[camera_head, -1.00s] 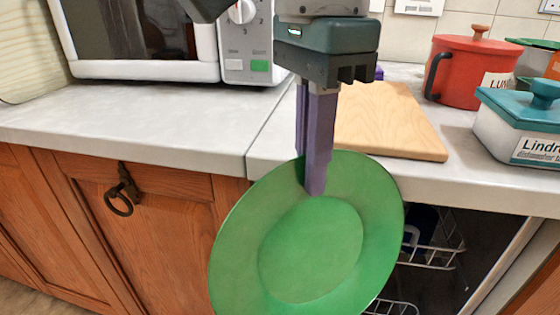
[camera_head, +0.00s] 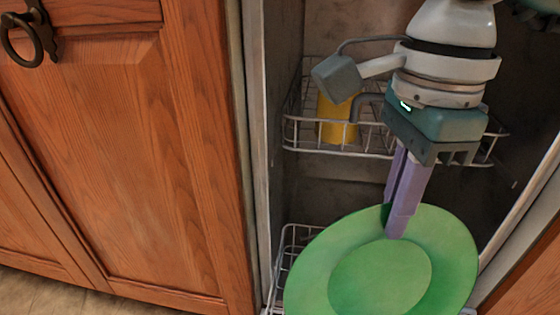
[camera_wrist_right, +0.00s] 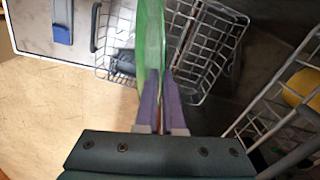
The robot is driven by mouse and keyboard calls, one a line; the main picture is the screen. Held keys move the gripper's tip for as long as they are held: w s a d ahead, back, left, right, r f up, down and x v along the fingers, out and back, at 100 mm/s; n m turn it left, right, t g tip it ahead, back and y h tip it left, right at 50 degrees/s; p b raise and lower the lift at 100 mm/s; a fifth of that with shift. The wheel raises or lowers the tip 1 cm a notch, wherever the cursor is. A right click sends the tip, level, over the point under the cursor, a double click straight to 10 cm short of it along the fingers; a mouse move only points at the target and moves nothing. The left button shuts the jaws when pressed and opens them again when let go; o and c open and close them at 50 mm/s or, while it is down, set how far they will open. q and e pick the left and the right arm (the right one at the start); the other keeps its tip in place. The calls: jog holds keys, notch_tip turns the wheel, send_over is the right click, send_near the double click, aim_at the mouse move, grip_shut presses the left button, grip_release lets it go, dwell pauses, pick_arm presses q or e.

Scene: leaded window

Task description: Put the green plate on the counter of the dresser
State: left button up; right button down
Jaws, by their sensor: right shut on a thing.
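The green plate (camera_head: 380,275) is at the bottom of the head view, its lower edge cut off by the frame. My right gripper (camera_head: 397,232) is shut on the plate's upper rim, and the plate hangs tilted below it, in front of the open compartment. In the right wrist view the plate (camera_wrist_right: 150,40) shows nearly edge-on between the purple fingers (camera_wrist_right: 161,95). The counter does not show in the head view now, and I cannot make out the dresser. My left gripper is not in view.
An open compartment with wire racks (camera_head: 300,135) lies behind my right arm. A yellow cup (camera_head: 337,122) stands in the upper rack. A wooden cupboard door (camera_head: 130,150) with a dark ring handle (camera_head: 28,38) is at left. Pale floor (camera_wrist_right: 50,115) shows in the right wrist view.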

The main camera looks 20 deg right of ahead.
aim_at(395, 254)
jog(key=shift+m, duration=0.8)
jog(key=f+b, duration=0.1)
jog(key=f, duration=0.1)
jog(key=d+f+b, duration=0.1)
jog(key=f+b, duration=0.1)
jog(key=f, duration=0.1)
jog(key=f+b, duration=0.1)
jog(key=f, duration=0.1)
jog(key=shift+s+d+f, duration=0.3)
jog(key=shift+s+d, duration=0.05)
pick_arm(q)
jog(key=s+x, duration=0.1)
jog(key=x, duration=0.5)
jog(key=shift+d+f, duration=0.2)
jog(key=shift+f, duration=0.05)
pick_arm(e)
jog(key=shift+w+d+b, duration=1.85)
jog(key=shift+w+b, duration=1.4)
jog(key=shift+w, duration=3.4)
notch_tip(395, 254, down, 11)
jog(key=s+a+b, duration=0.1)
jog(key=s+b, duration=0.2)
jog(key=b, duration=0.3)
jog(key=shift+a, duration=0.4)
jog(key=c, duration=1)
grip_release()
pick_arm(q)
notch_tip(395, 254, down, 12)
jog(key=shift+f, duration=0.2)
